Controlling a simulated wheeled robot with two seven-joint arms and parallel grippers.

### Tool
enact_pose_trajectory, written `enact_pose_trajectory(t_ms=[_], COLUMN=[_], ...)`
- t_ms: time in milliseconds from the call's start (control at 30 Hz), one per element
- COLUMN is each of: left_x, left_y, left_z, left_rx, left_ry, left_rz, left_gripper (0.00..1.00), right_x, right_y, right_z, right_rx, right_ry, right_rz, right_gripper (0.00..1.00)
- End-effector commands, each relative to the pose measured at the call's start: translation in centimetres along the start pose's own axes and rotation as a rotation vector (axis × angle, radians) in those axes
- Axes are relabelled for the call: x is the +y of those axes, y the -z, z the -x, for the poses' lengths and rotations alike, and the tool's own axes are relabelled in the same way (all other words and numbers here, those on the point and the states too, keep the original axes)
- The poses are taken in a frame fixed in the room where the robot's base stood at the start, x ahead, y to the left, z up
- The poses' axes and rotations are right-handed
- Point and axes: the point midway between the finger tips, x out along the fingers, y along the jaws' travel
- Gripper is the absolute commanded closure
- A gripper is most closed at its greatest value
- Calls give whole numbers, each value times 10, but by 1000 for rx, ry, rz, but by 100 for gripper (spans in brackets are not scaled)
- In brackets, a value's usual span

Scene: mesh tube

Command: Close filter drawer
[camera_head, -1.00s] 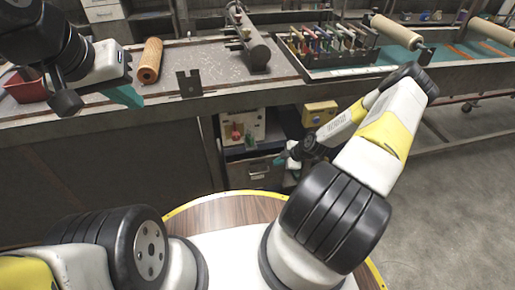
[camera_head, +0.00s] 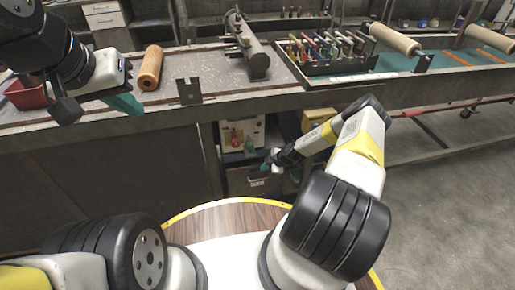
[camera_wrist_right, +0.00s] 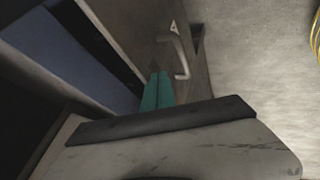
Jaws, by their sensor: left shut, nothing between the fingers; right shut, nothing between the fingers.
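The grey drawer (camera_head: 243,183) sits in the cabinet under the bench, with a pale label or pull on its front. Its front (camera_wrist_right: 150,45) and a light metal handle (camera_wrist_right: 179,58) also show in the right wrist view. How far it stands open is unclear. My right gripper (camera_head: 267,163) is shut and empty, close to the drawer's upper right part. Its teal fingertips (camera_wrist_right: 157,90) point at the front beside the handle; contact cannot be told. My left gripper (camera_head: 127,103) is shut and empty above the bench's front edge at left.
Floor is clear at right.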

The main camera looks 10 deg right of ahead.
Motion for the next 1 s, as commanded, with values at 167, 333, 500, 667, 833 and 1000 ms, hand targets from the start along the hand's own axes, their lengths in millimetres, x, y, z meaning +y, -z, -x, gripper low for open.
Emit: enact_pose_trajectory(t_ms=[167, 333, 500, 667, 833, 1000], left_x=[0, 0, 0, 0, 0, 0], left_y=[0, 0, 0, 0, 0, 0], left_z=[0, 0, 0, 0, 0, 0], left_rx=[0, 0, 0, 0, 0, 0], left_ry=[0, 0, 0, 0, 0, 0], left_rz=[0, 0, 0, 0, 0, 0], left_gripper=[100, 100, 100, 100, 100, 100], right_x=[0, 8, 32, 41, 43, 44], right_y=[0, 1, 1, 0, 0, 0], right_z=[0, -5, -17, -22, -22, -22], right_rx=[0, 1, 1, 0, -2, -3], right_ry=[0, -2, -2, -2, -6, -10], right_rz=[0, 3, 3, 0, 0, 1], right_gripper=[100, 100, 100, 100, 100, 100])
